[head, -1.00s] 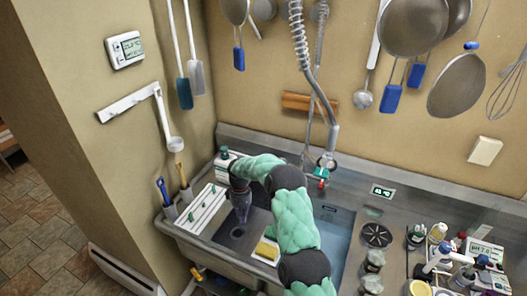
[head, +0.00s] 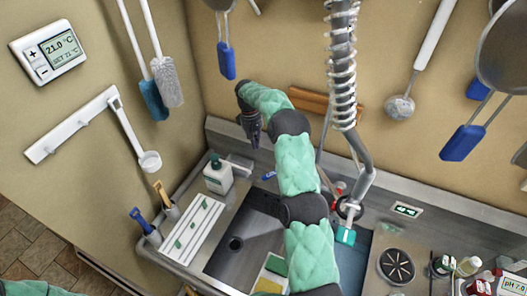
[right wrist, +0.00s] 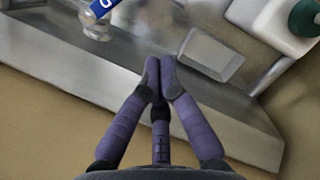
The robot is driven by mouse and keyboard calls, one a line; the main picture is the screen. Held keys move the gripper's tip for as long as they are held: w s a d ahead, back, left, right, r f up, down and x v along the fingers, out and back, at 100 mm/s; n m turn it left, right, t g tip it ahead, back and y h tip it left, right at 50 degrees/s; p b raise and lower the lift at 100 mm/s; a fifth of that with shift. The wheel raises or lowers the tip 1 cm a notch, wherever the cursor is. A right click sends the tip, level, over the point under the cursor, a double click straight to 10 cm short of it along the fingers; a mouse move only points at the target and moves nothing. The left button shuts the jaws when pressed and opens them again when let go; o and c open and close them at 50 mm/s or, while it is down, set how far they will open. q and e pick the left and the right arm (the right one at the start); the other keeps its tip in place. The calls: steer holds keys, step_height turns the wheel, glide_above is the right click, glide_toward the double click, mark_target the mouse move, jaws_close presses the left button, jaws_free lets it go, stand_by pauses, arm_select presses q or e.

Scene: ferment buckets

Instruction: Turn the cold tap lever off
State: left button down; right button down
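The cold tap lever shows as a small blue handle (head: 269,175) at the back of the sink, beside my right arm. In the right wrist view the blue lever (right wrist: 100,9), with a white mark, sits on a round metal base at the top left, partly cut off by the frame. My right gripper (head: 254,145) points down near the back wall, above the sink's rear ledge. In the right wrist view its fingertips (right wrist: 160,68) are together with nothing between them, apart from the lever. My left gripper is out of view.
A white bottle with a green cap (head: 217,175) stands left of the lever. A spring hose (head: 342,70) hangs to the right, by a red handle (head: 339,188). A white rack (head: 190,232) lies left of the sink basin (head: 240,245).

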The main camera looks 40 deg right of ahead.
mark_target(268, 177)
steer(key=s+f+p, duration=0.3)
steer(key=s+f, duration=0.3)
steer(key=f, duration=0.3)
steer(key=shift+a+f, duration=0.2)
steer(key=shift+f, duration=0.05)
steer(key=shift+s+a+n+b, duration=0.3)
steer(key=shift+s+n+b, duration=0.2)
steer(key=shift+n, duration=0.3)
stand_by(0.5)
steer(key=s+n+b, duration=0.1)
steer(key=n, duration=0.1)
steer(key=s+n+h+b, duration=0.1)
steer(key=s+n, duration=0.1)
steer(key=shift+s+a, duration=0.15)
steer(key=shift+a, duration=0.25)
steer(key=shift+s+b, duration=0.4)
steer(key=shift+s, duration=0.05)
